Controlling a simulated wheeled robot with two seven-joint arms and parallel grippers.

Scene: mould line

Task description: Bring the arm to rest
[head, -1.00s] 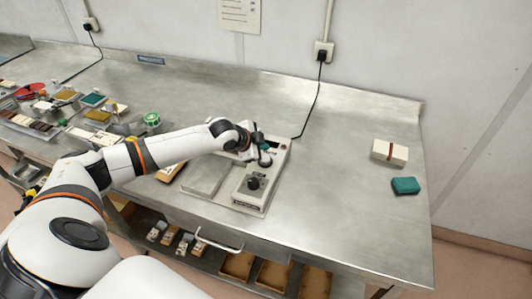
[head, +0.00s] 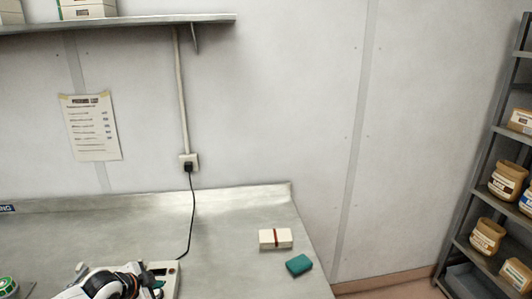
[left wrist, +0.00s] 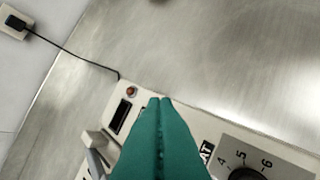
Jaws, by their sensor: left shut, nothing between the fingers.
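My left arm (head: 108,284) shows only in part at the bottom edge of the head view. Its gripper (head: 155,284) is over the beige appliance on the bench. In the left wrist view the two teal fingers of the gripper (left wrist: 160,104) lie together with nothing between them. They are above the appliance's panel, and I cannot tell whether they touch it. My right gripper is not in view.
The beige appliance (left wrist: 257,140) has a numbered dial, a dark switch and a red button. A cord runs to a wall socket (head: 188,162). A white block with a red-brown band (head: 275,239) and a teal block (head: 299,265) lie right on the steel bench (head: 228,225). A shelf rack (head: 468,215) stands far right.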

